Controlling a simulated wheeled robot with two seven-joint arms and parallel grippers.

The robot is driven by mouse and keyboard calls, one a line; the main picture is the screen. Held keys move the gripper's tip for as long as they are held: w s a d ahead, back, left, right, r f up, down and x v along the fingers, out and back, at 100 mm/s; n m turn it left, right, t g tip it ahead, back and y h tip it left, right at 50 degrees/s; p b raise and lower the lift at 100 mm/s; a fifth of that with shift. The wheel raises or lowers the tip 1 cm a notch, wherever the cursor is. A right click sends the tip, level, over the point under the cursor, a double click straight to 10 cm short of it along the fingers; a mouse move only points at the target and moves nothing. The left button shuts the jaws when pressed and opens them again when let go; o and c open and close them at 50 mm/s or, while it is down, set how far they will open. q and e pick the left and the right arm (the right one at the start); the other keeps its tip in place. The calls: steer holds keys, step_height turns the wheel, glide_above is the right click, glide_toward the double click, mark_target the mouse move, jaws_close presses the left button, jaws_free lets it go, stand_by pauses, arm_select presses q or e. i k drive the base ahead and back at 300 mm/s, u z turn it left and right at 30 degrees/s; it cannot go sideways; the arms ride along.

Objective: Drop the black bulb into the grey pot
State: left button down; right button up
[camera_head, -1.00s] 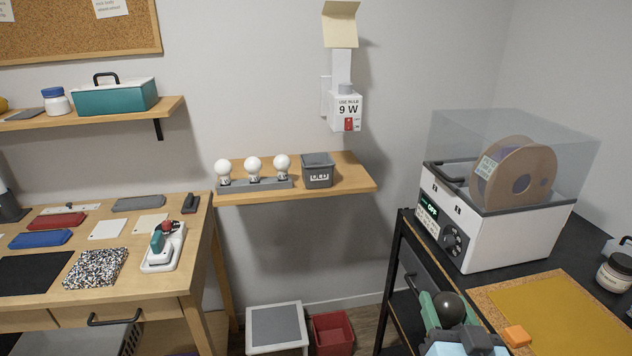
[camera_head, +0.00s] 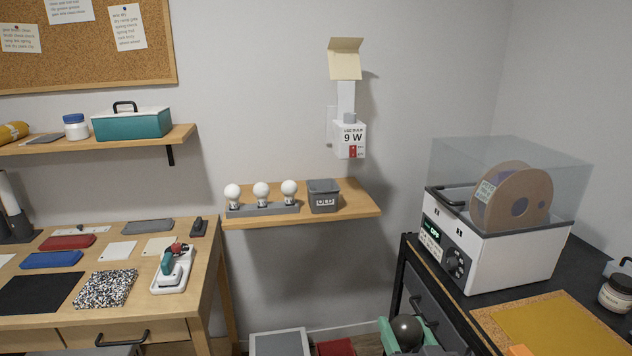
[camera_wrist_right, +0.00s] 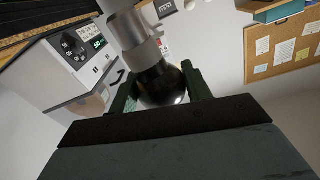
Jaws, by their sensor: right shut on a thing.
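The black bulb (camera_head: 407,329) is low in the head view, between the green fingers of my right gripper (camera_head: 405,334). The right wrist view also shows the dark round bulb (camera_wrist_right: 163,84), with a light grey base (camera_wrist_right: 131,30), between the two fingers (camera_wrist_right: 160,92). My right gripper is shut on it. The grey pot (camera_head: 323,197), labelled "OLD", stands upright on the small wooden wall shelf, well above and left of the gripper in the head view. My left gripper does not show.
Three white bulbs (camera_head: 261,194) stand in a grey holder (camera_head: 262,210) left of the pot. A wall fixture marked 9 W (camera_head: 349,138) hangs above the shelf. The dark bench (camera_head: 479,296) with the white spool machine (camera_head: 505,266) is at the right.

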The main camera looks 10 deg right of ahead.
mark_target(323, 211)
steer(key=i, duration=1.5)
